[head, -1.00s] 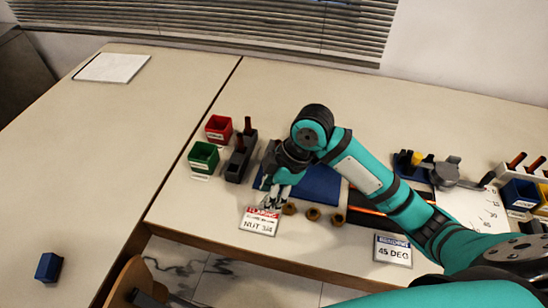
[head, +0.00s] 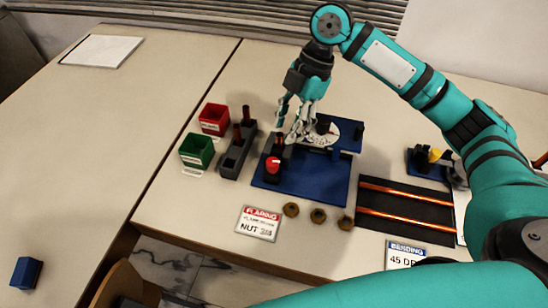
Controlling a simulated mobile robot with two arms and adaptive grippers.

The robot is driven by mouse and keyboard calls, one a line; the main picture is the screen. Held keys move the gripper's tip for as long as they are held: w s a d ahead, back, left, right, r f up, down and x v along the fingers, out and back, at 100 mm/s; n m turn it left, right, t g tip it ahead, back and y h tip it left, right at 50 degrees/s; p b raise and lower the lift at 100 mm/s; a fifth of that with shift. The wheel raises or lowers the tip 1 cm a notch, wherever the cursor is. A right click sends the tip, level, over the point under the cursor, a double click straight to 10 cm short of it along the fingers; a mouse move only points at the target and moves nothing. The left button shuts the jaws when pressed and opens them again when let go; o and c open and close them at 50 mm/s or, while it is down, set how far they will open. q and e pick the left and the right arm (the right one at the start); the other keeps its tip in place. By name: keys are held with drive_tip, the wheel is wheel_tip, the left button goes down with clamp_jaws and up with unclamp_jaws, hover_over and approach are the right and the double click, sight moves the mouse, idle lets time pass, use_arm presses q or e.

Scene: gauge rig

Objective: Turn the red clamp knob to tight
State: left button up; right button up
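The red clamp knob (head: 273,165) stands on a dark post on the blue flaring rig base (head: 310,184), near its left side, with a light mark on its face. A whitish round dial (head: 342,132) sits on the raised blue part behind it. My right gripper (head: 294,136) points down behind and slightly right of the knob, beside the dial. Its fingers are apart and I see nothing between them. It appears clear of the knob. The fingers partly cover the dial's left side. My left gripper is not in view.
Left of the rig are a red bin (head: 214,119), a green bin (head: 197,150) and a dark holder (head: 236,155) with red-handled tools. In front lie brass nuts (head: 318,215) and a flaring sign (head: 258,223). Copper tubes (head: 405,215) lie on a dark tray at right.

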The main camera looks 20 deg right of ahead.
sight(274, 161)
drive_tip(key=x, duration=1)
clamp_jaws()
drive_tip(key=shift+s+r+m+p, duration=0.15)
drive_tip(key=shift+m+p, duration=0.45)
drive_tip(key=shift+p, duration=0.65)
drive_tip(key=shift+t, duration=0.3)
drive_tip(key=shift+f, duration=0.2)
unclamp_jaws()
